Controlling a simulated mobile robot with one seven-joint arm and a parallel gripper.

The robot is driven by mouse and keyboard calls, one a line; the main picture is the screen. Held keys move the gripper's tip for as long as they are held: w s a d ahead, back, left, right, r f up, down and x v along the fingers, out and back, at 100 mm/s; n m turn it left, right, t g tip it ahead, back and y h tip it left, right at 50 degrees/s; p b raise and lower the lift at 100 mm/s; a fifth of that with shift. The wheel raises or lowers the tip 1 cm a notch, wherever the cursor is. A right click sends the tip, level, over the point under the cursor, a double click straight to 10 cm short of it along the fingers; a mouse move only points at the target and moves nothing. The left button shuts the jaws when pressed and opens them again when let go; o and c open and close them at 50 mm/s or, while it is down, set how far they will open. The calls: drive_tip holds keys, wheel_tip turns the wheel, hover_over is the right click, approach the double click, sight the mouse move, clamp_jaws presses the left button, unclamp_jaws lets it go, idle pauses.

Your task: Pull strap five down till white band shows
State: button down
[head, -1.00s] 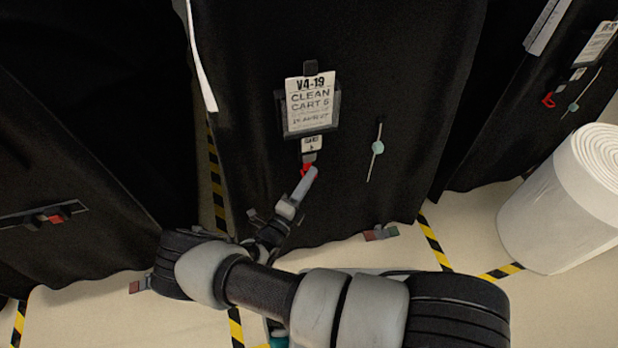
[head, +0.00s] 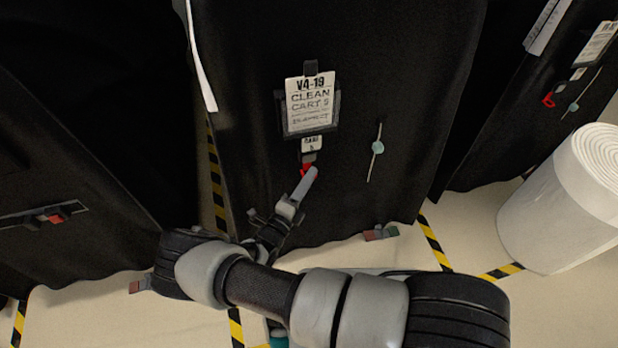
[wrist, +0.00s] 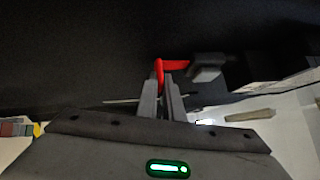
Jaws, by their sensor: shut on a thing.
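In the wrist view, the red end (wrist: 174,65) sits between the fingertips of my gripper (wrist: 161,80) and bends right toward a grey buckle (wrist: 207,68). The fingers hide part of the strap in the head view, and I cannot make out a white band on it.
A pale green disc on a thin cord (head: 377,147) hangs right of the strap. Another covered cart (head: 490,110) and a large white roll (head: 565,200) stand at right. A dark covered cart (head: 60,150) stands at left. Yellow-black tape (head: 434,240) marks the floor.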

wheel_tip(320, 180, down, 11)
drive_tip(key=b, duration=1)
drive_tip(key=shift+s, duration=0.1)
drive_tip(key=c, duration=1.9)
unclamp_jaws()
drive_tip(key=shift+r, duration=0.1)
drive_tip(key=shift+a, duration=0.1)
drive_tip(key=v, duration=1.7)
drive_tip(key=shift+s, duration=0.2)
